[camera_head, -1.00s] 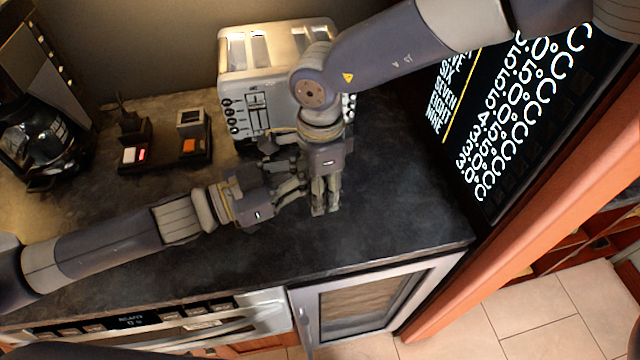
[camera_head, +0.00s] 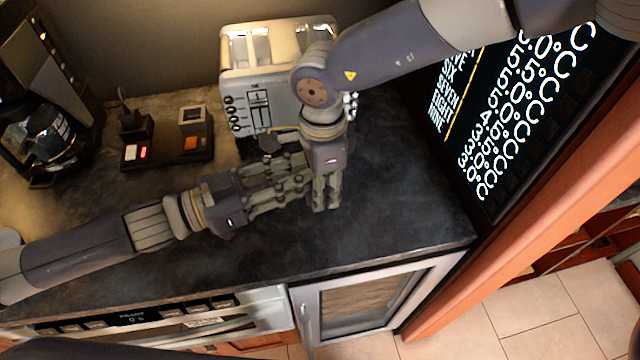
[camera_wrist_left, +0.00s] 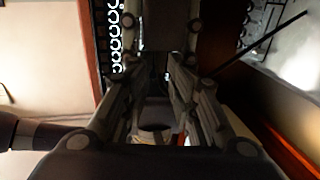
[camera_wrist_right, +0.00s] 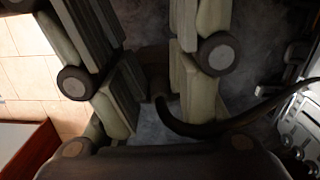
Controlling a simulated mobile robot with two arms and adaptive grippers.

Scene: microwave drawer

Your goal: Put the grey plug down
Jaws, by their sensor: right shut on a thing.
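My right gripper (camera_head: 325,205) points down over the dark counter, in front of the toaster. In the right wrist view its fingers (camera_wrist_right: 160,75) close around a small dark grey plug (camera_wrist_right: 157,86). A dark cord (camera_wrist_right: 235,122) curves from the plug to the right. The head view hides the plug behind the fingers. My left gripper (camera_head: 303,174) reaches in from the left, close beside the right gripper's fingers. Its fingers also show in the left wrist view (camera_wrist_left: 158,85), standing apart with a gap between them. I cannot tell whether the two grippers touch.
A silver toaster (camera_head: 247,85) stands behind the grippers. A black socket block (camera_head: 165,150) and a coffee maker (camera_head: 45,140) are at the left. The counter (camera_head: 390,225) is clear to the right and front, up to a dark display panel (camera_head: 500,120).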

